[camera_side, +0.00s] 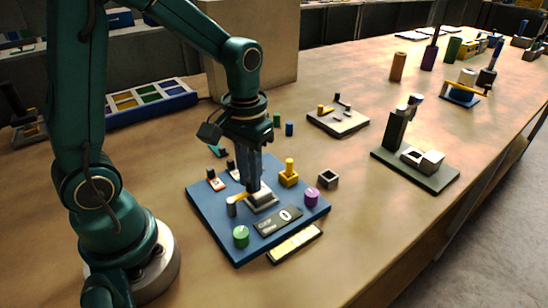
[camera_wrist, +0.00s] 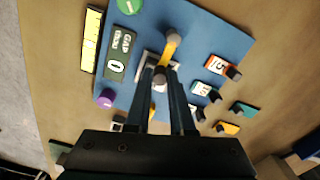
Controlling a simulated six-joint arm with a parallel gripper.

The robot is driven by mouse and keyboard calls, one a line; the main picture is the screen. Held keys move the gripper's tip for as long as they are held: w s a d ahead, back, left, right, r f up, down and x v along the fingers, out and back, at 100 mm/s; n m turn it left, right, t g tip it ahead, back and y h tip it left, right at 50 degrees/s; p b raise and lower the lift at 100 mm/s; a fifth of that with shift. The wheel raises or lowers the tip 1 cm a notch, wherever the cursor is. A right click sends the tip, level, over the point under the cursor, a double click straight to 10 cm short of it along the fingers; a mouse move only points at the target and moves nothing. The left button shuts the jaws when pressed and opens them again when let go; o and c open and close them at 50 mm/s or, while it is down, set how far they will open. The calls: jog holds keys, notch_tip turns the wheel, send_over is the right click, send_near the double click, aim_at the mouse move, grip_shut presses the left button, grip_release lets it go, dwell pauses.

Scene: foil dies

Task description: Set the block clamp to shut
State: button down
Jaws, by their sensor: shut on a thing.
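The block clamp (camera_side: 240,198) is on the blue board (camera_side: 215,232), with a yellow arm running from a grey post (camera_side: 231,207) over a pale metal block (camera_side: 264,203). In the wrist view the yellow arm (camera_wrist: 168,52) spans from the grey post (camera_wrist: 173,35) to a grey knob (camera_wrist: 160,76) over the block. My gripper (camera_side: 253,188) points down over the block. In the wrist view its fingertips (camera_wrist: 160,82) are shut on the grey knob. The contact is partly hidden by the fingers. A dark panel (camera_side: 277,222) reads 0; the wrist view shows it marked GAP (camera_wrist: 117,57).
Green (camera_side: 241,237) and purple (camera_side: 312,197) round parts and a yellow knobbed piece (camera_side: 289,176) stand on the board around the clamp. A small square grey part (camera_side: 328,179) and a yellow strip (camera_side: 294,244) lie beside it. A dark green fixture (camera_side: 415,170) stands to the right.

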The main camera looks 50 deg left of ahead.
dwell(0.3)
jog(key=c, duration=0.8)
grip_release()
jog(key=shift+r, duration=2.6)
jog(key=shift+d+r, duration=0.1)
jog(key=shift+r, duration=0.05)
jog(key=shift+s+d+r+m+t, duration=0.6)
jog(key=shift+s+t, duration=0.35)
jog(key=shift+s, duration=0.3)
jog(key=shift+s+d+r+m+t, duration=0.55)
jog(key=shift+s+t, duration=0.35)
jog(key=shift+s, duration=0.3)
jog(key=shift+s+d+r+m+t, duration=0.6)
jog(key=shift+s+t, duration=0.35)
jog(key=shift+s, duration=0.3)
